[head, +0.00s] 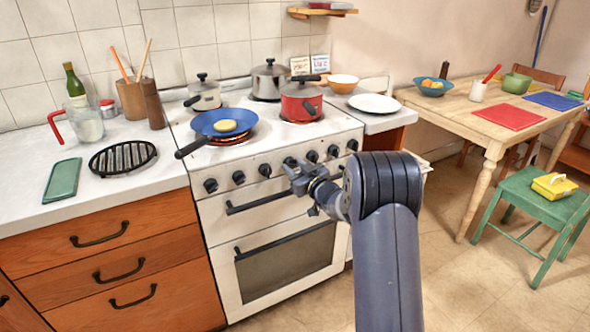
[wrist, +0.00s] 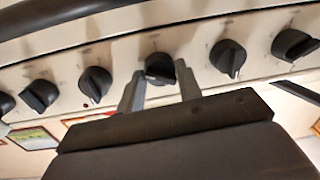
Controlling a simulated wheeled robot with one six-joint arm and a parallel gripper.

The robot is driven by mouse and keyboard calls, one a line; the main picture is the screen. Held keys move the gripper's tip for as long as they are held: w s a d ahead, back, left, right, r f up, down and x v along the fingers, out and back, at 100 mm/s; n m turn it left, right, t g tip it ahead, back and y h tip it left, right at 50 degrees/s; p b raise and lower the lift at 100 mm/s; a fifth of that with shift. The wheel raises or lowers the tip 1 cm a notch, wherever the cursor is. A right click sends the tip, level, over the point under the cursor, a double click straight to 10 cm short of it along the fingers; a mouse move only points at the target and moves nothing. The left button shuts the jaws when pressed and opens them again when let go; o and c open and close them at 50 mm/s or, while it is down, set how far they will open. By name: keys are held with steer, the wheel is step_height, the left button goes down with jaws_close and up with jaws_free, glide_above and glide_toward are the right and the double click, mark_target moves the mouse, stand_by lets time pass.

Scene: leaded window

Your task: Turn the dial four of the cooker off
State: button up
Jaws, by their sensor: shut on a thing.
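The white cooker (head: 222,215) has a row of black dials along its front panel. My gripper (head: 290,166) is at the middle of this row, at what looks like the fourth dial from the left. In the wrist view, my gripper (wrist: 160,90) has its two fingers on either side of a black dial (wrist: 158,66) and is shut on it. The fingers partly hide the dial, and I cannot read its setting. Other dials show on both sides, one to the left (wrist: 95,84) and one to the right (wrist: 228,58).
A blue pan (head: 205,121) with a yellow item sits on a glowing red ring. The oven handle (head: 262,203) runs just below the dials. A wooden table (head: 460,110) stands at the right.

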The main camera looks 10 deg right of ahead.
steer(key=n+b, duration=0.5)
steer(key=shift+f, duration=0.15)
steer(key=n+b, duration=0.5)
steer(key=n, duration=0.1)
steer(key=shift+h, duration=0.4)
steer(key=n+b, duration=0.5)
steer(key=n, duration=0.1)
steer(key=shift+a+h, duration=0.1)
steer(key=shift+h, duration=0.2)
steer(key=n+b, duration=0.1)
steer(key=n, duration=0.1)
steer(key=n+b, duration=0.2)
steer(key=n, duration=0.1)
steer(key=shift+r+h+b, duration=0.2)
steer(key=shift+h+b, duration=0.1)
steer(key=shift+n, duration=0.3)
steer(key=o, duration=1)
steer(key=shift+c, duration=0.2)
steer(key=shift+s, duration=0.1)
